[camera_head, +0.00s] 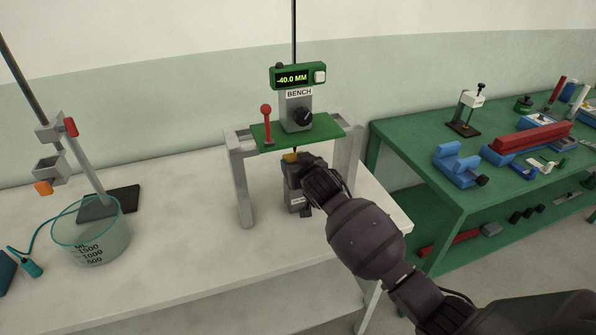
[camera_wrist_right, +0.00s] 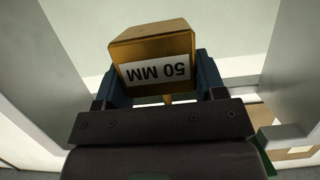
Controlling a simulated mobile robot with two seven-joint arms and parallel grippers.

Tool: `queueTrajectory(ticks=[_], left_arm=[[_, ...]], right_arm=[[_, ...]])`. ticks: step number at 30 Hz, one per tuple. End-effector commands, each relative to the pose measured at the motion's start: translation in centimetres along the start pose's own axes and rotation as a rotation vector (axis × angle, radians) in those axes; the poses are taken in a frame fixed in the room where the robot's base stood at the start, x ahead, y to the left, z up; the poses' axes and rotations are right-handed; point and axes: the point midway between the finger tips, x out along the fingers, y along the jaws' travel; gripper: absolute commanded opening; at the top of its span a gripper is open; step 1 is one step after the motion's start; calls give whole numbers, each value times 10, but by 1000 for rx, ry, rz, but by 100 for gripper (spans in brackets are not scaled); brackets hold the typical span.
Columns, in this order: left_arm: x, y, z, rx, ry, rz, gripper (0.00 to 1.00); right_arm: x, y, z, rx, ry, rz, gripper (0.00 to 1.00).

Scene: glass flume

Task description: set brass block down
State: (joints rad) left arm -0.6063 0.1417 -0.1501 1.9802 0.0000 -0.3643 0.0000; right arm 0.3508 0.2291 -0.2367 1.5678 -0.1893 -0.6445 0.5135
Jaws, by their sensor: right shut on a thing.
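The brass block (camera_wrist_right: 152,52) is a gold-coloured block with a white "50 MM" label, upside down in the right wrist view. My right gripper (camera_wrist_right: 158,84) is shut on it, with a dark blue finger on each side. In the head view my right gripper (camera_head: 297,163) reaches under the green plate of the bench gauge, and only a small bit of the brass block (camera_head: 290,156) shows there. My gripper and wrist hide most of it. I cannot tell whether it touches anything below. My left gripper is not in view.
The gauge stand has grey legs (camera_head: 242,185), a green plate (camera_head: 270,133) and a display (camera_head: 291,77) reading -40.0 MM. A grey labelled block (camera_head: 295,198) stands below my gripper. A glass beaker (camera_head: 92,235) stands left; a green bench (camera_head: 420,165) with tools is right.

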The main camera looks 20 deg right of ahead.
Motion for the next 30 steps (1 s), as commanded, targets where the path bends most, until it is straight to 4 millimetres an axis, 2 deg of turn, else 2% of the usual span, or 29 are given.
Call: queueTrajectory(ticks=[2,11,24,30], left_arm=[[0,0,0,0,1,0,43],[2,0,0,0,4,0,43],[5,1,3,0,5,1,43],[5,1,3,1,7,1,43]], right_arm=[[-3,0,-14,1,10,-2,0],[-46,0,4,1,6,-2,0],[-135,0,32,1,5,-2,0],[-160,0,39,1,5,-1,0]])
